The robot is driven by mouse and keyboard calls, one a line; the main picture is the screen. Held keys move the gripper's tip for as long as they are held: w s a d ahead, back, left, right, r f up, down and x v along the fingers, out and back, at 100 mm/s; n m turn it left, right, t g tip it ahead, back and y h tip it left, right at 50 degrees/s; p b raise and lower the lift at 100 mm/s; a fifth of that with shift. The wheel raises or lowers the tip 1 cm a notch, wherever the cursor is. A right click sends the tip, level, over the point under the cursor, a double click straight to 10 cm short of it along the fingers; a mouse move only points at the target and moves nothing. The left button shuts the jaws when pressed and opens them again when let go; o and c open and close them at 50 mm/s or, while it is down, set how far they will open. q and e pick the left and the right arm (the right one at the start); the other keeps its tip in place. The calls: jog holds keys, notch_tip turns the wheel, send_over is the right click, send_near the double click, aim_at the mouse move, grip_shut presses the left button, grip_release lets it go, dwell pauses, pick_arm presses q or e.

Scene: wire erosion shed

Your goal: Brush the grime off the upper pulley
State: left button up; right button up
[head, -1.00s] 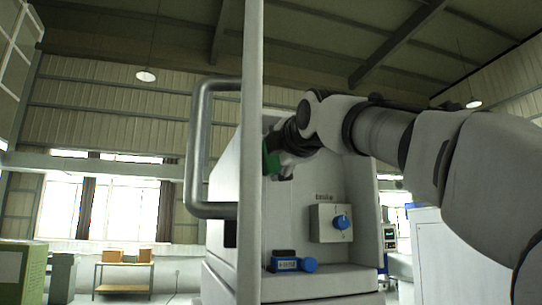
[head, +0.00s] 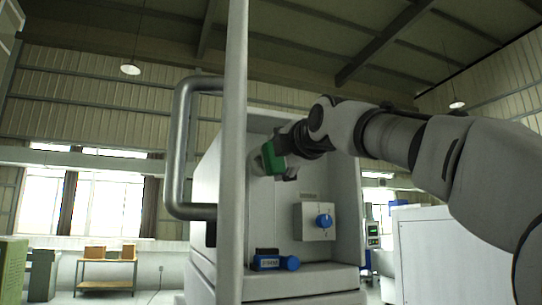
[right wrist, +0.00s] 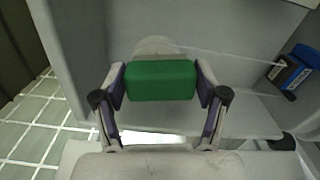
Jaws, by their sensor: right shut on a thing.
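My right gripper (head: 276,162) is shut on a green block (head: 269,158), in front of the machine's pale recessed face in the head view. In the right wrist view, the green block (right wrist: 160,80) sits squarely between the fingertips. Any bristles on its far side are hidden. Just beyond it, a pale round shape (right wrist: 157,46) shows, probably the upper pulley, partly covered by the block. I cannot tell whether they touch, nor see any grime. A thin pale line runs right from there. My left gripper is not in view.
A pale upright post (head: 233,130) and a grey bar handle (head: 182,150) stand left of the gripper. Below it are a box with a blue knob (head: 323,221) and a blue item (head: 267,262) on the machine's ledge. A white cabinet (head: 450,245) stands at the right.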

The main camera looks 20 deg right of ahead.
jog(key=shift+w+d, duration=0.1)
jog(key=shift+d, duration=0.7)
jog(key=shift+a+p, duration=0.35)
jog(key=shift+a, duration=2.5)
jog(key=shift+a+r+p, duration=0.3)
jog(key=shift+r+p, duration=0.1)
jog(key=shift+p, duration=0.2)
jog(key=shift+d+f, duration=0.1)
jog(key=shift+d, duration=2.75)
jog(key=shift+a, duration=2.9)
jog(key=shift+d+f, duration=0.1)
